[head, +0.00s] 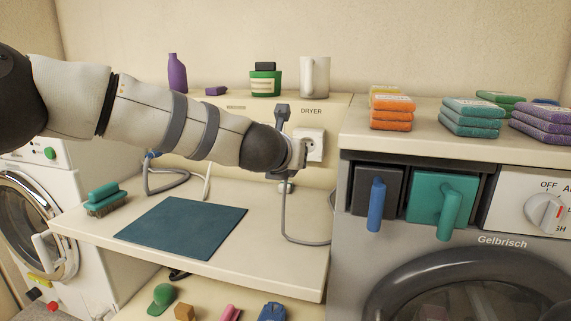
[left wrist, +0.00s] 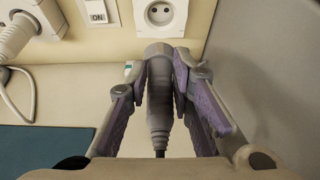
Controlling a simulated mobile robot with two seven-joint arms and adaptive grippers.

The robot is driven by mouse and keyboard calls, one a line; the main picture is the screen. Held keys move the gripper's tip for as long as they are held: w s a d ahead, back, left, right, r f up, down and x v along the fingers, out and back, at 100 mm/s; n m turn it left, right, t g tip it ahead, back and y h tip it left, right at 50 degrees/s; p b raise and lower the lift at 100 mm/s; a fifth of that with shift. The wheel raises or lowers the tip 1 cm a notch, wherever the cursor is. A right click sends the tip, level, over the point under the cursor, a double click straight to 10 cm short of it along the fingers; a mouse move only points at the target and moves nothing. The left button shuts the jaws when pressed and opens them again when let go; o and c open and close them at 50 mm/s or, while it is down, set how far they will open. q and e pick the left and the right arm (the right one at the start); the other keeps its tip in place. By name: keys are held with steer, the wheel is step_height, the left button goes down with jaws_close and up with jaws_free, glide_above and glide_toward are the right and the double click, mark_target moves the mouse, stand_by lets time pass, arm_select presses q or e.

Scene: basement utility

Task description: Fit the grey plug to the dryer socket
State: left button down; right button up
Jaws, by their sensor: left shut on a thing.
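The grey plug (left wrist: 160,95) is held between the two purple-padded fingers of my left gripper (left wrist: 163,75), which is shut on it. Its face points up the picture to the round white dryer socket (left wrist: 159,14), and a gap shows between them. In the head view the left gripper (head: 297,152) is right in front of the dryer socket (head: 313,143), under the DRYER label. There the plug is mostly hidden by my gripper, and a grey cable (head: 284,218) hangs down below it. My right gripper is not in view.
A white plug (left wrist: 14,36) sits left beside an ON switch (left wrist: 97,12). The worktop holds a dark teal mat (head: 182,227) and a teal brush (head: 104,198). The grey dryer (head: 350,245) stands close on the right. A bottle, jar and mug (head: 315,76) stand on the ledge above.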

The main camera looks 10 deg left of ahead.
arm_select(q)
steer(key=shift+w+d+r, duration=0.1)
steer(key=shift+w+d, duration=0.05)
steer(key=shift+w, duration=0.1)
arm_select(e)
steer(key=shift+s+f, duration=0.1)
arm_select(q)
steer(key=w, duration=0.4)
steer(key=shift+d+f+b, duration=0.1)
steer(key=shift+f+b, duration=0.1)
steer(key=shift+b, duration=0.15)
steer(key=shift+w+r, duration=0.2)
steer(key=shift+w, duration=0.2)
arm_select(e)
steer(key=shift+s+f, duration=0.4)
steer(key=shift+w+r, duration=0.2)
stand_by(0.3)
arm_select(q)
steer(key=shift+w, duration=0.1)
